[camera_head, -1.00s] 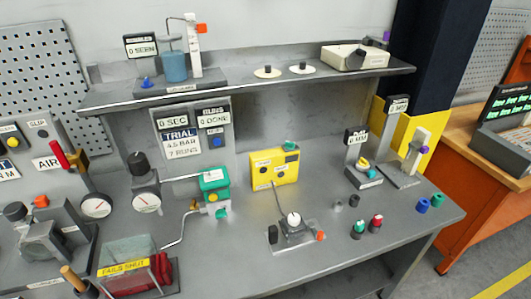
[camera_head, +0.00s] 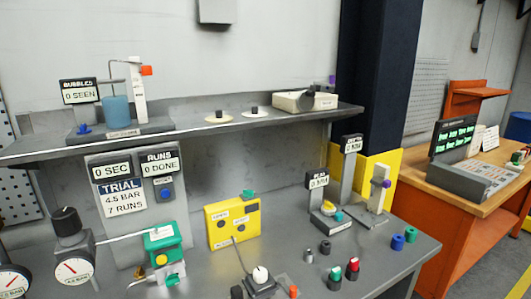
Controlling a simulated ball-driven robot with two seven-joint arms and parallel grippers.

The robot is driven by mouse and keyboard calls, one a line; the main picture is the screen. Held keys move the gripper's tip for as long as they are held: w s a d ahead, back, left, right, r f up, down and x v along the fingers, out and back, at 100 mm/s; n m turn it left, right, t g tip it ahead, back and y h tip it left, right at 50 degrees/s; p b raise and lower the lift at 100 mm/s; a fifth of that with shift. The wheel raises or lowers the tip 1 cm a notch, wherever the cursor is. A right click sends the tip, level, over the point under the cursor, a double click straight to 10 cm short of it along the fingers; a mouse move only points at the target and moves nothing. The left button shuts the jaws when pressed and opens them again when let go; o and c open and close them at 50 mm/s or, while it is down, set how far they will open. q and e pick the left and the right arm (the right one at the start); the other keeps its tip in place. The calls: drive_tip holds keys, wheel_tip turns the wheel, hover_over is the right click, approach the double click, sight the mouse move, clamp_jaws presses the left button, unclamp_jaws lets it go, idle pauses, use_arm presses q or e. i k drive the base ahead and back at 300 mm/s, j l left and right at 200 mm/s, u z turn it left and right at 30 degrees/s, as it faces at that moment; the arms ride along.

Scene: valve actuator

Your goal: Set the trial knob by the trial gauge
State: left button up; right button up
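A black round knob (camera_head: 66,221) stands on a grey regulator body (camera_head: 68,244) at the left. Just below it is a white round gauge (camera_head: 74,271) with a red needle; its small label is hard to read. I take these as the trial knob and trial gauge, though no trial label shows on them. A sign (camera_head: 123,199) behind them reads "TRIAL 4.5 BAR 7 RUNS". A second white gauge (camera_head: 11,281) is cut off at the lower left. Neither of my grippers shows.
A green and yellow valve actuator (camera_head: 163,247) stands right of the knob, with a thin pipe between them. A yellow box (camera_head: 232,222) is farther right. Small coloured caps (camera_head: 353,268) stand at the right. A shelf (camera_head: 190,133) overhangs the bench's back.

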sight(65, 221)
drive_tip(key=l+u, duration=0.1)
drive_tip(key=u, duration=0.4)
drive_tip(key=l+u, duration=0.1)
drive_tip(key=u, duration=0.35)
drive_tip(key=l+u, duration=0.1)
drive_tip(key=u, duration=0.4)
